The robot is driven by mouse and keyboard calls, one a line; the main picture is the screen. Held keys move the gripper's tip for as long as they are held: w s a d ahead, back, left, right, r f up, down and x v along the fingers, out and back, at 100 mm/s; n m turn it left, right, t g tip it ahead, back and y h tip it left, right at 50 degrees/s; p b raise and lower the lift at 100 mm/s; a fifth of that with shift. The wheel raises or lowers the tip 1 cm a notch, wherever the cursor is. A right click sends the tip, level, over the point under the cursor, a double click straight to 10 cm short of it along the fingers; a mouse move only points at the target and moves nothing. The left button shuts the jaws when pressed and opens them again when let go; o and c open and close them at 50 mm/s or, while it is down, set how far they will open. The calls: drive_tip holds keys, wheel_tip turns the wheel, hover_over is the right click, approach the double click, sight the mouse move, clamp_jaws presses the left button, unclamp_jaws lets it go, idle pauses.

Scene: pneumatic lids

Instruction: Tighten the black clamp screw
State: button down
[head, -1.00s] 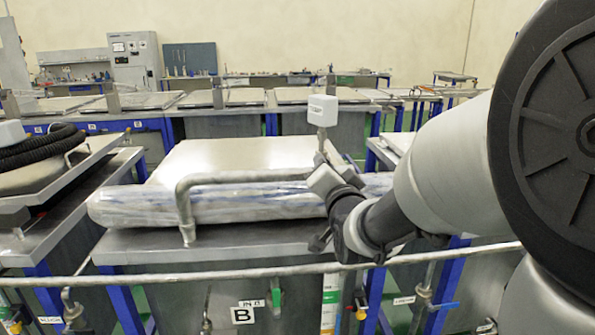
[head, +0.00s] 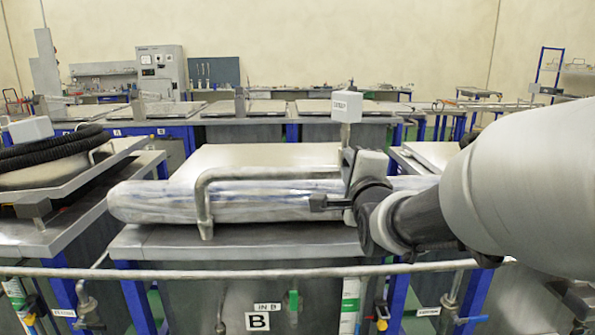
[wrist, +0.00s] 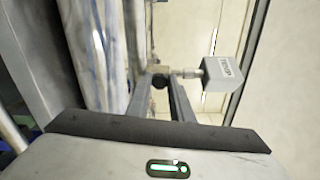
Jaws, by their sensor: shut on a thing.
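The black clamp screw (wrist: 160,81) shows as a small round dark knob in the wrist view. It sits on a pale metal clamp block, beside the shaft of a grey labelled box (wrist: 222,76). My gripper (wrist: 158,84) has its two grey fingers on either side of the knob, shut on it. In the head view the labelled box (head: 346,106) stands upright on a post above the clamp. My gripper (head: 350,180) is there at the right part of the plastic-wrapped roll; my wrist hides the screw.
A wrapped roll (head: 265,207) lies along the front of a metal-lidded tank, with a bent pipe handle (head: 204,205) over it. A horizontal rail (head: 200,271) crosses in front. A black hose (head: 50,147) lies on the left unit. Valves hang below the rail.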

drive_tip(key=shift+r+m+b, duration=0.1)
drive_tip(key=shift+m+b, duration=1.25)
drive_tip(key=shift+m, duration=0.85)
drive_tip(key=c, duration=1.6)
unclamp_jaws()
drive_tip(key=shift+w, duration=0.1)
drive_tip(key=shift+s+b, duration=1.45)
drive_tip(key=shift+s, duration=7.3)
